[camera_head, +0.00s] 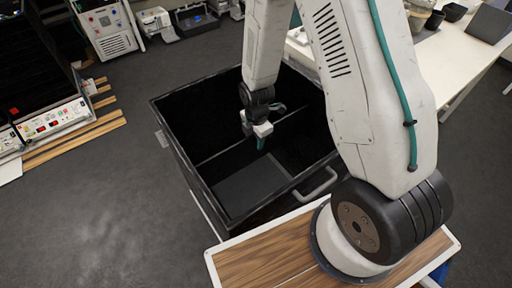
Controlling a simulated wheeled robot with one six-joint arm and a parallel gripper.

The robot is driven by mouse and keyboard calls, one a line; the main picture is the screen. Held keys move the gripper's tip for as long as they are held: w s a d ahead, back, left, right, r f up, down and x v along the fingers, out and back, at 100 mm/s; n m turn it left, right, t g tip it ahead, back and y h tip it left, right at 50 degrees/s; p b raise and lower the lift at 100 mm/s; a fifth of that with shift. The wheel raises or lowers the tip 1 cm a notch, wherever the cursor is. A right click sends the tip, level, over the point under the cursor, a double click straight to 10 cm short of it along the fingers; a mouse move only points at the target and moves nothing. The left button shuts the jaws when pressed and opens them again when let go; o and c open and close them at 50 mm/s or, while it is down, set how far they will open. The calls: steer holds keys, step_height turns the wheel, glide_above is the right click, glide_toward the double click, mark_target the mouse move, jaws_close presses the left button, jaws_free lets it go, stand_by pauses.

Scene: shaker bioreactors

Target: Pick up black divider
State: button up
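A large open black bin (180,165) stands on the floor just beyond my wooden-topped base. A thin dark edge (219,155), which looks like the top of the black divider, runs across the bin's inside from left to upper right. Black on black makes its outline hard to make out. My gripper (261,143) points down inside the bin's outline, over or close to this edge near its middle. Its teal tip shows, but the fingers are too small to tell open from shut. I cannot tell whether it touches the divider.
A dark grey flat panel (252,187) shows inside the bin's near part. A grey handle (317,185) is on the bin's near right side. A white table (455,50) stands at right. Lab machines (105,28) line the back and left. Floor left of the bin is clear.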

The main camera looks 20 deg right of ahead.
jaws_close()
steer(key=shift+r, duration=0.1)
step_height(320, 180, up, 29)
steer(key=shift+r, duration=0.15)
stand_by(1.0)
